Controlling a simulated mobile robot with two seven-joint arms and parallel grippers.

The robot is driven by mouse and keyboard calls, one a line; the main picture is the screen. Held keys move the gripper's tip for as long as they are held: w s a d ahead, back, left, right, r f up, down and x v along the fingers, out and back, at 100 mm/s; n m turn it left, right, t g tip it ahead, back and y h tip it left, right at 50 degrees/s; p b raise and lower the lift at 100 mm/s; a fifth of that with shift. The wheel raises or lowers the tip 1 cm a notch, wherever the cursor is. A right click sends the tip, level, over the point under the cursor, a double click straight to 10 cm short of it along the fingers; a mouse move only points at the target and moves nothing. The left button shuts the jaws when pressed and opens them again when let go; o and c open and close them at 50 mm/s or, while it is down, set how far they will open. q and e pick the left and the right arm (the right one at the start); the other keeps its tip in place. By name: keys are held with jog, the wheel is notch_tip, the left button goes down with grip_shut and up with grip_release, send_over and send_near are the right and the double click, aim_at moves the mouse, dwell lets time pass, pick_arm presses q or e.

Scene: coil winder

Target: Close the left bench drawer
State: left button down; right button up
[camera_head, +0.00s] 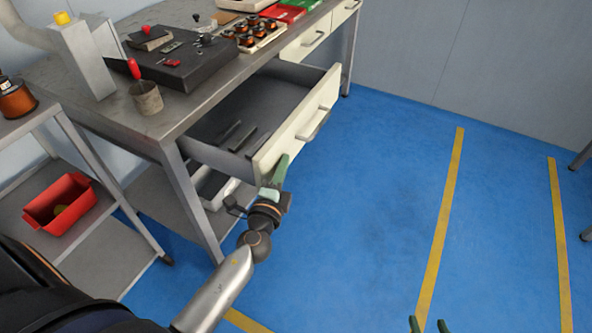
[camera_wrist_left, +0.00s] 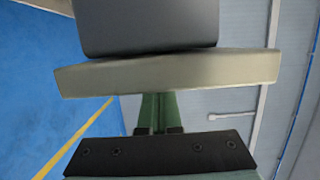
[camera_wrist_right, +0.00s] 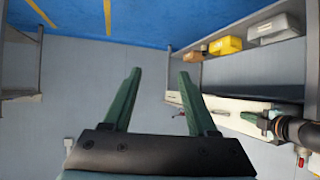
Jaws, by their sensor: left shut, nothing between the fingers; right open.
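The left bench drawer (camera_head: 297,130) stands pulled out under the bench, with a cream front, a bar handle (camera_head: 313,123) and a grey inside holding a few dark flat pieces. My left gripper (camera_head: 281,168) is shut and empty. Its green fingertips are at the outer face of the drawer front, near its close end, away from the handle. In the left wrist view the fingers (camera_wrist_left: 158,110) meet or nearly meet the cream front (camera_wrist_left: 165,73); contact is unclear. My right gripper (camera_head: 430,325) is open and empty over the floor, low in the head view; its spread fingers (camera_wrist_right: 155,100) show in the right wrist view.
The bench top (camera_head: 205,105) carries a black board, a cup (camera_head: 146,97) with a red-handled tool and a tray of copper coils (camera_head: 252,35). Another drawer (camera_head: 306,42) beyond is shut. A cart with a red bin (camera_head: 60,204) stands left.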

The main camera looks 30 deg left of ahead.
aim_at(234, 147)
pick_arm(q)
jog(key=a, duration=0.4)
jog(key=a+b, duration=0.1)
jog(key=a, duration=0.9)
jog(key=shift+w+a+b, duration=0.15)
jog(key=shift+w+b, duration=0.1)
jog(key=shift+b, duration=0.15)
jog(key=a+b, duration=0.1)
jog(key=a, duration=0.7)
jog(key=shift+w, duration=0.1)
jog(key=shift+a, duration=0.3)
pick_arm(e)
jog(key=w+r+n+t+y, duration=0.1)
jog(key=r+t, duration=0.3)
jog(key=r, duration=0.5)
jog(key=w+r+n+t+y, duration=0.2)
jog(key=w+r+t, duration=0.1)
jog(key=r, duration=0.6)
jog(key=shift+w+a+r+t, duration=0.15)
jog(key=shift+w+r+t, duration=0.25)
jog(key=shift+t, duration=0.3)
